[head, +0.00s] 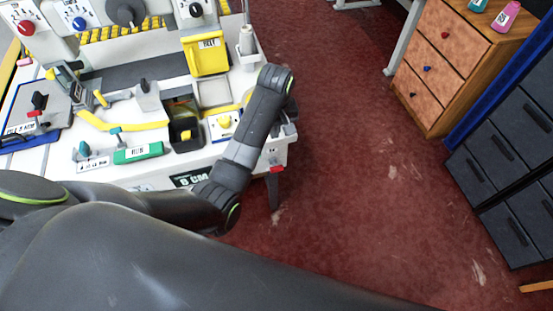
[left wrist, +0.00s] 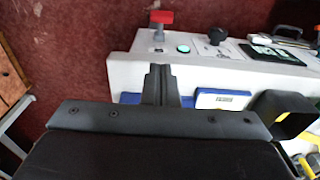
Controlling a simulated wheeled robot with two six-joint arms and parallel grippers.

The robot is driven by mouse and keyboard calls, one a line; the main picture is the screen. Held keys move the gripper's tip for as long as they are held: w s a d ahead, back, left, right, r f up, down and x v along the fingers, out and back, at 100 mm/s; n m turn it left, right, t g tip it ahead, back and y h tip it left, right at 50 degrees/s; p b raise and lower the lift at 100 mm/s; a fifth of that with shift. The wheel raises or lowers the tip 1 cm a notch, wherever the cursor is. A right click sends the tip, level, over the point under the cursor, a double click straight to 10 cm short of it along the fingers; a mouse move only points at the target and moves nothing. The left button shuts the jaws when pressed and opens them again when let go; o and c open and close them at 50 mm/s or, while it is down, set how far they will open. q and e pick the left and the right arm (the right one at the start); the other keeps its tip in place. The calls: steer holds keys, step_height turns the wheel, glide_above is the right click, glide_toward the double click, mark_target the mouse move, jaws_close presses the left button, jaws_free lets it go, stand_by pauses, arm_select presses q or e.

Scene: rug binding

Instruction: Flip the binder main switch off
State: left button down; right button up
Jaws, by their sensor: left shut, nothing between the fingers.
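A red T-shaped handle (left wrist: 160,20) stands on the near corner of the white binder bench, at the top of the left wrist view. In the head view a small red part (head: 275,168) shows at the bench's near right corner. No label naming the main switch is readable. My left gripper (left wrist: 160,76) is shut and empty, with its fingertips over the bench edge, short of the red handle in the picture and apart from it. In the head view my left arm hides the gripper. My right gripper is not in view.
Beside the red handle are a green button (left wrist: 183,48) and a black knob (left wrist: 217,36). A blue-and-white block (left wrist: 222,98) lies close to the fingers. The bench also carries a black bin (head: 185,133) and a green RUN block (head: 138,153). Open red floor lies right of the bench.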

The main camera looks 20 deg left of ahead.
arm_select(q)
glide_above(275, 166)
steer(key=w, duration=0.2)
steer(key=f, duration=1)
steer(key=shift+s+a+f, duration=0.15)
steer(key=shift+s+a, duration=0.1)
steer(key=shift+a, duration=0.15)
steer(key=shift+s+d+f+p, duration=0.15)
steer(key=shift+s+d+f, duration=0.1)
steer(key=shift+f, duration=0.3)
steer(key=shift+s+d+f+p, duration=0.15)
steer(key=shift+s+f, duration=0.15)
steer(key=shift+f, duration=0.2)
steer(key=shift+s+d+f+p, duration=0.15)
steer(key=shift+s+d+f, duration=0.1)
steer(key=shift+f, duration=0.3)
steer(key=shift+a, duration=0.15)
